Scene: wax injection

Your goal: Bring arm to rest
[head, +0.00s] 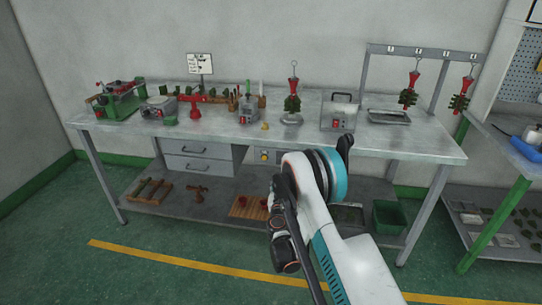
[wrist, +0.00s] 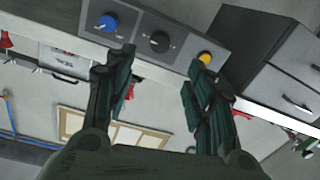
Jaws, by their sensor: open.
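My arm reaches up from the bottom right of the head view toward the front of the long grey workbench (head: 400,145). The gripper end is mostly hidden behind my own arm links there. In the wrist view my gripper (wrist: 160,85) is open, its two dark green fingers apart with nothing between them. Beyond the fingertips is a grey control panel (wrist: 150,38) with a blue knob (wrist: 108,22), a black knob (wrist: 160,41) and a yellow button (wrist: 205,58). The fingertips appear close to the panel in the picture; I cannot tell whether they touch it.
Drawers (head: 198,160) hang under the bench. A green machine (head: 117,102), a grey box (head: 339,114) and a rack (head: 420,52) with hanging wax trees stand on top. A green bin (head: 389,217) sits on the lower shelf. A second table (head: 515,150) stands right. The floor in front is clear.

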